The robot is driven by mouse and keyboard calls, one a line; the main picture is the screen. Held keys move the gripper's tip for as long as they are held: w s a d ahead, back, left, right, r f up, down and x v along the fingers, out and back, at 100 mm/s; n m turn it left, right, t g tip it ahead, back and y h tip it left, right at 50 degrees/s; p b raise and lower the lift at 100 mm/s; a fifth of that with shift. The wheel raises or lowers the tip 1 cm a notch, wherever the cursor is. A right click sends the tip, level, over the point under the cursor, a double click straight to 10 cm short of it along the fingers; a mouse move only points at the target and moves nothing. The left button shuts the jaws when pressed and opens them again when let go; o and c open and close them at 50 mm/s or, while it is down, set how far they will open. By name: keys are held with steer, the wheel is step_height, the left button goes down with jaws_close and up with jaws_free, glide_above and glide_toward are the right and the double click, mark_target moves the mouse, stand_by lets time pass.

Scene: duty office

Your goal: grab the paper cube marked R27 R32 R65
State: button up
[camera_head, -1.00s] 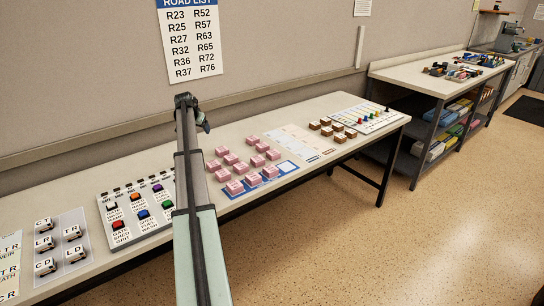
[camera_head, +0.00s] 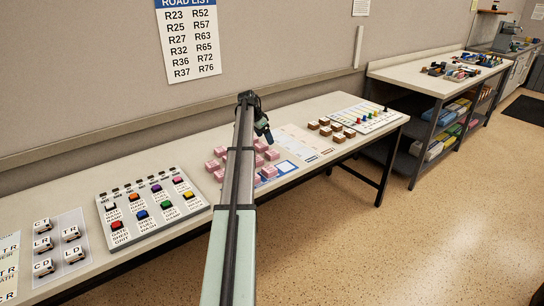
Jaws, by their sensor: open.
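Several pink paper cubes (camera_head: 214,166) stand in a loose group on the bench, partly on a blue-bordered sheet (camera_head: 287,167). Their printing is too small to read, so I cannot tell which one is marked R27 R32 R65. My gripper (camera_head: 266,134) is open and empty above the far right side of the pink group. My arm crosses in front of the group and hides some of the cubes.
Brown and white blocks (camera_head: 338,137) stand to the right, beside a sheet with coloured pegs (camera_head: 366,116). A panel of coloured buttons (camera_head: 154,212) and white lettered blocks (camera_head: 43,243) lie to the left. A road list (camera_head: 190,38) hangs on the wall.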

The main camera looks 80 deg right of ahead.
glide_above(271, 152)
steer(key=w+a, duration=0.1)
steer(key=w, duration=0.1)
steer(key=f, duration=0.4)
steer(key=shift+s+f, duration=0.2)
steer(key=shift+a+x, duration=0.15)
steer(key=shift+x, duration=1.15)
steer(key=shift+a+x, duration=0.15)
steer(key=shift+x, duration=1.2)
steer(key=shift+s, duration=0.1)
steer(key=shift+c, duration=0.3)
